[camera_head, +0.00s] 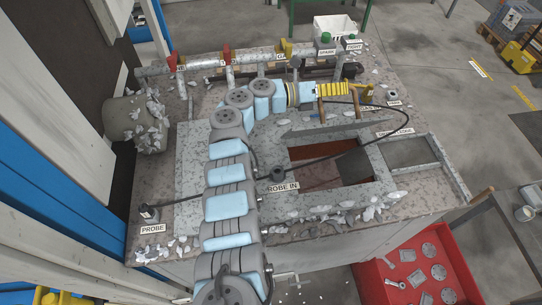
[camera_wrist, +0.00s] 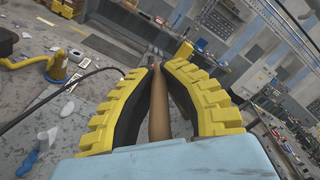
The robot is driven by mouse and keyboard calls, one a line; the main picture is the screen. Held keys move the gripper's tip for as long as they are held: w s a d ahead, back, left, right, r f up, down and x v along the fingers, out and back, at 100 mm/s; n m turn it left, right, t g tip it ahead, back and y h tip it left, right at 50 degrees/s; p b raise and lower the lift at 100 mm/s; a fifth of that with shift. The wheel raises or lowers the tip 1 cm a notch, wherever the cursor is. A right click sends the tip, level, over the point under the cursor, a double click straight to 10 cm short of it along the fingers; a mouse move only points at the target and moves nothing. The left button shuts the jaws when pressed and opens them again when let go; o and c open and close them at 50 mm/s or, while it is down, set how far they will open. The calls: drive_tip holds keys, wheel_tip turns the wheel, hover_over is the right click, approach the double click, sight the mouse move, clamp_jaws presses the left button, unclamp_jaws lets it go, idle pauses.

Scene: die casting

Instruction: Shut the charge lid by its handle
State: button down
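My gripper (camera_head: 346,90) has yellow ribbed fingers and lies level over the back of the furnace top. In the wrist view its fingers (camera_wrist: 160,68) close in on both sides of a brown bar, the handle (camera_wrist: 158,108), with little gap left. The handle's brown legs (camera_head: 322,110) show below the fingers in the head view; its bar is mostly hidden by them. The rectangular charge opening (camera_head: 318,172), with a reddish inside, is uncovered in front of the gripper.
Metal scraps (camera_head: 365,212) lie around the opening. A pipe (camera_head: 205,63) with red and yellow valve handles runs along the back. A dark cable (camera_head: 408,120) loops right of my gripper. A red tray (camera_head: 372,282) with round parts stands at the front right, and a white bin (camera_head: 333,28) at the back.

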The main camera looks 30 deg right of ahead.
drive_tip(key=shift+s, duration=0.4)
drive_tip(key=shift+s+a, duration=0.1)
drive_tip(key=shift+s+a+f+m+p, duration=0.15)
drive_tip(key=shift+s+m+p, duration=0.1)
drive_tip(key=shift+s+m, duration=0.15)
drive_tip(key=shift+s+a+f+m+p, duration=0.1)
drive_tip(key=shift+s+m+p, duration=0.2)
drive_tip(key=shift+s, duration=0.15)
drive_tip(key=shift+s+a+f+m+b, duration=0.15)
drive_tip(key=shift+s+m+b, duration=0.1)
drive_tip(key=shift+s, duration=0.2)
drive_tip(key=shift+s+a+f+m+b, duration=0.15)
drive_tip(key=shift+s+m+b, duration=0.1)
drive_tip(key=shift+s, duration=0.3)
drive_tip(key=shift+s+a+f+m+b, duration=0.15)
drive_tip(key=shift+s+m+b, duration=0.15)
drive_tip(key=shift+s+b, duration=0.15)
drive_tip(key=shift+s+a+f+m+b, duration=0.1)
drive_tip(key=shift+s+f+m+b, duration=0.05)
drive_tip(key=shift+s+m+b, duration=0.2)
drive_tip(key=shift+s+f+b, duration=0.15)
drive_tip(key=shift+b, duration=0.15)
